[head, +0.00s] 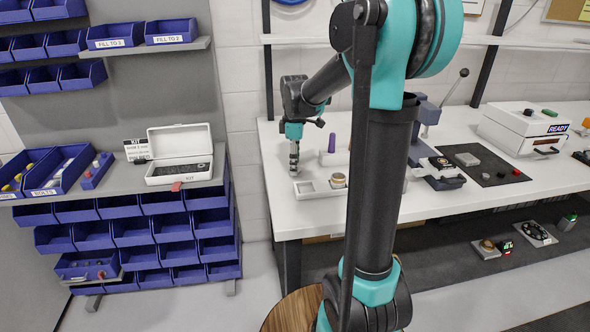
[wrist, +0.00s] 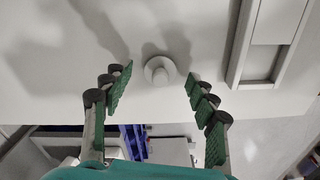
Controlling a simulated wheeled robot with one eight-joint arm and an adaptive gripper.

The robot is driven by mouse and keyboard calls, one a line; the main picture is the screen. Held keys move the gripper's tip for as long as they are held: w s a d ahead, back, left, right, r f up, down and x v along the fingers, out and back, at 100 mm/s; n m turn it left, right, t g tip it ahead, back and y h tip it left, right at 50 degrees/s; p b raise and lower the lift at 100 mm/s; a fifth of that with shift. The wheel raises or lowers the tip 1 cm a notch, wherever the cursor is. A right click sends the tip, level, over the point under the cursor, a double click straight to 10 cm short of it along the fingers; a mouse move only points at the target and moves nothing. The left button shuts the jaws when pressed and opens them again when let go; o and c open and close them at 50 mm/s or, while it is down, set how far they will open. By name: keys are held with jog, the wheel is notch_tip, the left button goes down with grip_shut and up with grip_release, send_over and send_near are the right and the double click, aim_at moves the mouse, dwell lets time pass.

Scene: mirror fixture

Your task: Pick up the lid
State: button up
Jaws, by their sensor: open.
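The lid (wrist: 160,71) looks like a small pale round disc with a raised knob, lying on the white bench top (wrist: 60,60) in the wrist view. My gripper (wrist: 157,88) is open, with its green-padded fingers to the left and right of the lid. The fingers do not appear to touch it. In the head view my gripper (head: 294,170) points down over the left end of the bench, and I cannot make out the lid there.
A pale tray (head: 309,188) lies just right of my gripper, with a small round container (head: 338,180) at its right end. A purple-topped object (head: 332,145) stands behind. The bench's front edge is close. An open white case (head: 180,140) sits on the left shelf.

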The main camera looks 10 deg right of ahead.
jog(key=shift+f, duration=0.1)
jog(key=c, duration=0.8)
jog(key=shift+c, duration=0.3)
